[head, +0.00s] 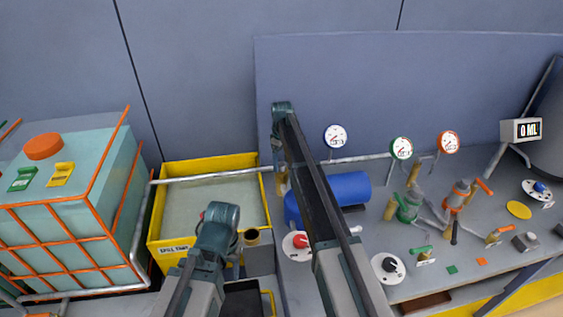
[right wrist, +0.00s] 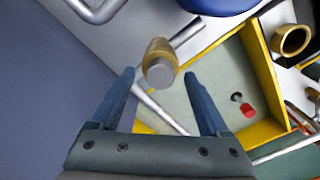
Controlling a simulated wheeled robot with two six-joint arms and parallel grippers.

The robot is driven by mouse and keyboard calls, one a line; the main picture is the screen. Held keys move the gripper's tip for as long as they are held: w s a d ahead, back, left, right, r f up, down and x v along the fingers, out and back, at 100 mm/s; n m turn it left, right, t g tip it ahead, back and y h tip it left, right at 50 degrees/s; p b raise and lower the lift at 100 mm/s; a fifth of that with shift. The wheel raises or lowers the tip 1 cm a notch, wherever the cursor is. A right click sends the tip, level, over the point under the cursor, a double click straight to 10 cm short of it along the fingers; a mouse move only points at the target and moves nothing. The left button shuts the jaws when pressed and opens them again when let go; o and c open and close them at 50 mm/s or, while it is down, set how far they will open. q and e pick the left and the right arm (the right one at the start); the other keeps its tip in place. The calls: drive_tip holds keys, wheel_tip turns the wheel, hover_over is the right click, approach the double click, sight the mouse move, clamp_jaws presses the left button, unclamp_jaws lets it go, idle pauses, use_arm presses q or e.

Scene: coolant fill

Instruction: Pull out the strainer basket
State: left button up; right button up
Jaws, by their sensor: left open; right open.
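In the right wrist view a brass cylinder with a grey round end (right wrist: 160,62) stands on the pipe. I take it for the strainer; I cannot tell the basket from its housing. My right gripper (right wrist: 159,74) is open, with one blue finger on each side of the cylinder and a gap at both sides. In the head view the brass strainer body (head: 283,185) is partly hidden by my right arm, and that gripper is mostly hidden there too. My left gripper (head: 234,266) hangs beside a brass cup (head: 251,236), mostly hidden by its own arm, open.
A yellow-rimmed spill tray (head: 208,163) lies left of the strainer, crossed by a grey pipe (head: 215,176). A blue tank (head: 349,188) is just right. A red piece (right wrist: 247,110) shows in the tray. Gauges and valves stand further right, a caged teal tank (head: 70,215) at left.

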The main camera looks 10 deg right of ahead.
drive_tip(key=shift+f, duration=0.2)
clamp_jaws()
drive_tip(key=c, duration=0.7)
unclamp_jaws()
drive_tip(key=c, duration=0.5)
drive_tip(key=shift+o, duration=0.2)
drive_tip(key=shift+r+p, duration=0.5)
drive_tip(key=shift+r+p, duration=3.6)
